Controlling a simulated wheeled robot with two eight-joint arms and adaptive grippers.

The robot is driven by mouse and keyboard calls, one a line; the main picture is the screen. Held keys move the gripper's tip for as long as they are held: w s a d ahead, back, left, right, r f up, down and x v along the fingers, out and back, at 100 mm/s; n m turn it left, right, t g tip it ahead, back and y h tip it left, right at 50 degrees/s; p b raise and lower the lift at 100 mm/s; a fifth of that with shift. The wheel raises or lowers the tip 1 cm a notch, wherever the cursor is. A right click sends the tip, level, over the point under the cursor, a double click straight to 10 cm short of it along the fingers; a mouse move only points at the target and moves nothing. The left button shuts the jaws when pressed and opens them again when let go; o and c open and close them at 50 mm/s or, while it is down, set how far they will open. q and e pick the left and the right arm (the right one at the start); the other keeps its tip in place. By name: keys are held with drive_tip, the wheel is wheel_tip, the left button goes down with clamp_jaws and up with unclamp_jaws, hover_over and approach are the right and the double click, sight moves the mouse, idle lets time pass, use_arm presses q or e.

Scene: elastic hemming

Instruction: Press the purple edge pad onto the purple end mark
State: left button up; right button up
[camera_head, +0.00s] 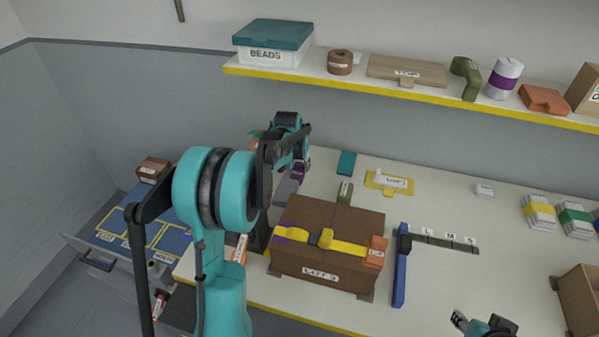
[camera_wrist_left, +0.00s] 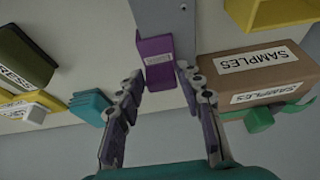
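The purple edge pad (camera_head: 298,170) is at the end of a grey block (camera_head: 287,190) behind the brown box. In the left wrist view the labelled purple pad (camera_wrist_left: 155,60) lies between my left fingertips. My left gripper (camera_wrist_left: 159,80) is open, fingers apart on either side of the pad's near end; contact is not clear. A purple mark (camera_head: 292,234) shows at the left end of the yellow strap (camera_head: 345,246) on the brown box (camera_head: 330,215); I take it as the end mark. My right gripper (camera_head: 462,320) is partly in view at the bottom; its opening is unclear.
An orange pad (camera_head: 376,251) sits at the box's right end. A blue bar (camera_head: 400,270) stands right of the box. A yellow holder (camera_head: 389,183) and teal block (camera_head: 347,163) lie behind. A shelf (camera_head: 400,91) runs above the bench.

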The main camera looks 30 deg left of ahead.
use_arm(q)
drive_tip(key=c, duration=0.3)
